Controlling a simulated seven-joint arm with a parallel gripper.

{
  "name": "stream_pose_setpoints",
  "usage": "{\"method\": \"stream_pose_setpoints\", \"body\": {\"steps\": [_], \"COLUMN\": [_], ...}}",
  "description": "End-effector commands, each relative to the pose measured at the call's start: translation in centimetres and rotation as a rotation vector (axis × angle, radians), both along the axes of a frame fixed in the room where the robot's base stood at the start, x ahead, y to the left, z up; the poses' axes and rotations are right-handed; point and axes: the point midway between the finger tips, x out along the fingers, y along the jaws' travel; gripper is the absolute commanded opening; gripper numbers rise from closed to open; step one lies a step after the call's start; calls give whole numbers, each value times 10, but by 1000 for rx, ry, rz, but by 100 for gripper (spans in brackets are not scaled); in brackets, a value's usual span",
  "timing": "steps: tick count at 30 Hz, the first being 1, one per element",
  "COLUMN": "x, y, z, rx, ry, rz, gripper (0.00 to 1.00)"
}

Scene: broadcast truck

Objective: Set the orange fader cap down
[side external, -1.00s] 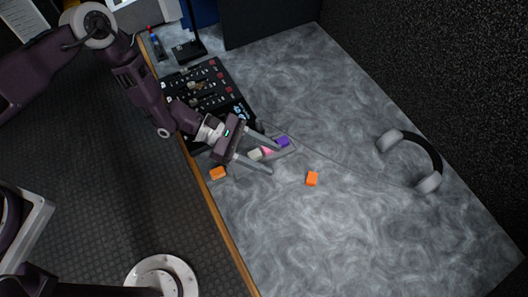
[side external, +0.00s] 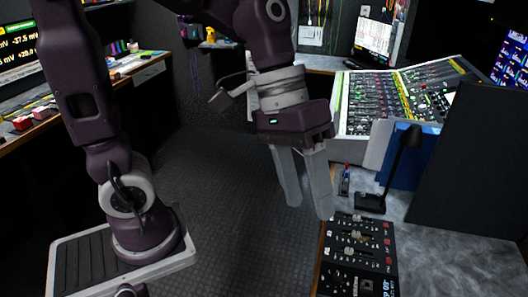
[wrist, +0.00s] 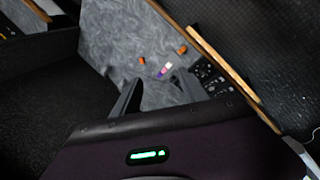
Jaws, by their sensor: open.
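In the wrist view, one orange fader cap (wrist: 142,60) lies on the grey mottled worktop. A second orange cap (wrist: 182,49) lies nearer the wooden edge; I cannot tell which one the task means. Between them and lower, a row of white, pink and purple caps (wrist: 165,70) shows small. My gripper (side external: 308,207) is open and empty, fingers apart, by the wooden edge above the black control panel's level in the side view. In the wrist view my gripper (wrist: 160,80) is well clear of the caps.
The black fader panel (side external: 358,255) stands at the worktop's front edge, with a black lamp (side external: 400,165) behind it. A large mixing console (side external: 400,100) and a dark panel (side external: 468,165) stand farther back. The wooden edge (wrist: 222,65) borders the worktop.

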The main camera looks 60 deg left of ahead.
Motion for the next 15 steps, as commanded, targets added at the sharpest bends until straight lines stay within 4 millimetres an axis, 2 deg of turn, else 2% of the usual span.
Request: {"method": "stream_pose_setpoints", "body": {"steps": [1,3,6,10,15], "x": [-19,-42,-65,-79,-81], "y": [25,59,96,120,124], "z": [11,16,19,19,18], "rx": [83,205,339,426,441], "ry": [-107,-229,-355,-431,-441], "rz": [-11,-18,-11,-1,0], "gripper": [51,51,51,48,48]}}
